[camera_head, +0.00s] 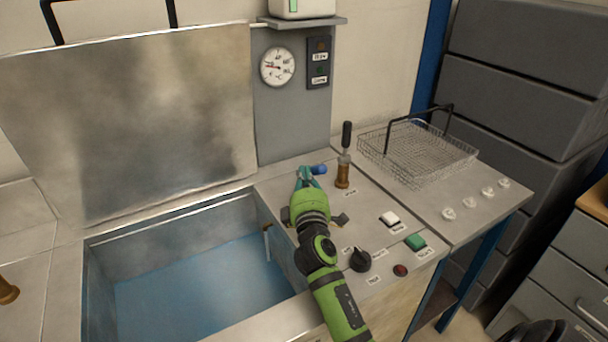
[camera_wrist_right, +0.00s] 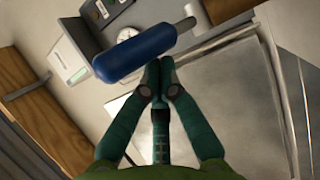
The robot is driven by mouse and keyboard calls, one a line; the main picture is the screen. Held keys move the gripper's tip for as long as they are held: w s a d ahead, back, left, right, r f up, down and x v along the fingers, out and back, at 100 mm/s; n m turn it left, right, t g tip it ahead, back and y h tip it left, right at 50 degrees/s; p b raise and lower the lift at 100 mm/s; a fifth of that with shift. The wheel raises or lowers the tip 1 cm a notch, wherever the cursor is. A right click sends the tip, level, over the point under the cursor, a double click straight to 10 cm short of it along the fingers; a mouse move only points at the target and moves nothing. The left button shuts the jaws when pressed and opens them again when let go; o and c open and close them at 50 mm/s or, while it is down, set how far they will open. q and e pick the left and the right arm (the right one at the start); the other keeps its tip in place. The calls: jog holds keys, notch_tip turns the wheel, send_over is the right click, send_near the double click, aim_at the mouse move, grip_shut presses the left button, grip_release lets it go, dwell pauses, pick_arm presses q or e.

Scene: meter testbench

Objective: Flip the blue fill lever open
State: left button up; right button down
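The blue fill lever (camera_head: 319,169) shows as a small blue handle on the steel bench top, by the back right corner of the tank. In the right wrist view the blue handle (camera_wrist_right: 134,54) is large and lies across the picture, just beyond the fingertips, with a grey shaft at its right end. My right gripper (camera_head: 305,177) is at the left of the lever. In the wrist view its fingers (camera_wrist_right: 158,75) are together with nothing visible between them. Whether the tips touch the handle I cannot tell. My left gripper is not in view.
A brass valve with an upright black handle (camera_head: 344,160) stands right of the lever. The open tank (camera_head: 190,280) holds blue water at the left. A black knob (camera_head: 360,260), a green switch (camera_head: 415,242) and a wire basket (camera_head: 415,150) are on the right.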

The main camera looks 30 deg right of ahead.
jog(key=shift+s+d+f, duration=0.1)
jog(key=shift+d+f, duration=0.1)
dwell(0.5)
jog(key=r+v, duration=0.1)
jog(key=v, duration=0.6)
jog(key=shift+s+a+f, duration=0.2)
jog(key=shift+a+f, duration=0.1)
jog(key=shift+f, duration=0.2)
